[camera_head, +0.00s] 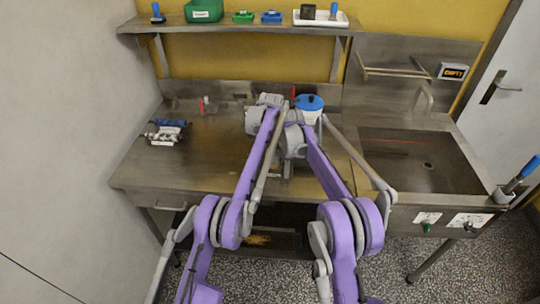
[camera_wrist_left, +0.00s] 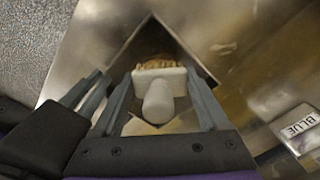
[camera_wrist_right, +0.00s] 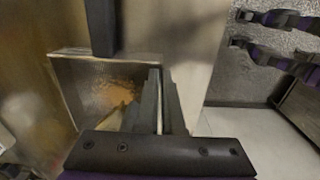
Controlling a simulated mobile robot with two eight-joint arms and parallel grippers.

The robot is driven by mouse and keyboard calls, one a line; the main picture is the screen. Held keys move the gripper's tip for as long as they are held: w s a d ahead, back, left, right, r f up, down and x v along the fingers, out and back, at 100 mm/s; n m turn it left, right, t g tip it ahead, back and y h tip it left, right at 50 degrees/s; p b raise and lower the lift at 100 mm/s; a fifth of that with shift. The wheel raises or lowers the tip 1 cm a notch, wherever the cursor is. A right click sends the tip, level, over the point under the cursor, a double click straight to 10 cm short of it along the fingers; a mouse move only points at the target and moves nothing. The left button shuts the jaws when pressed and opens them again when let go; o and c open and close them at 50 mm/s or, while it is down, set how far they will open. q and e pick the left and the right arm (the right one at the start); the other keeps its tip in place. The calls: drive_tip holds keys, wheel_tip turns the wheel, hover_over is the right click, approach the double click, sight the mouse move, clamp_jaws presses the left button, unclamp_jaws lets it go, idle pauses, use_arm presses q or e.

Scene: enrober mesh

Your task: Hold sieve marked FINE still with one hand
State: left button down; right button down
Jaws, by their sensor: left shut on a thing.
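My left gripper (camera_wrist_left: 160,90) is shut on a pale, rounded handle (camera_wrist_left: 158,102), which ends in a white block with brown bristles like a brush. The bristles sit over a diamond-shaped opening in a metal surface. My right gripper (camera_wrist_right: 160,85) has its fingers close together beside a square metal box (camera_wrist_right: 72,90) with brown crumbs inside; I cannot tell whether they grip its edge. Right fingers also show in the left wrist view (camera_wrist_left: 85,95). No FINE mark is readable, so I cannot tell which part is the sieve. My arms hide much of the work area in the head view.
A steel counter (camera_head: 215,160) has free room left of my arms. Small items (camera_head: 167,131) lie at its left. A blue-lidded pot (camera_head: 309,103) stands at the back. A sink (camera_head: 420,165) is right. A BLUE label (camera_wrist_left: 305,130) shows in the left wrist view.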

use_arm(q)
drive_tip(key=shift+s+a+r, duration=0.1)
drive_tip(key=shift+a, duration=1)
drive_tip(key=shift+s+a+r, duration=0.1)
drive_tip(key=shift+a, duration=1)
drive_tip(key=shift+w, duration=0.75)
drive_tip(key=shift+r, duration=0.2)
drive_tip(key=shift+a, duration=0.1)
drive_tip(key=shift+a+r, duration=0.2)
drive_tip(key=shift+a, duration=3.55)
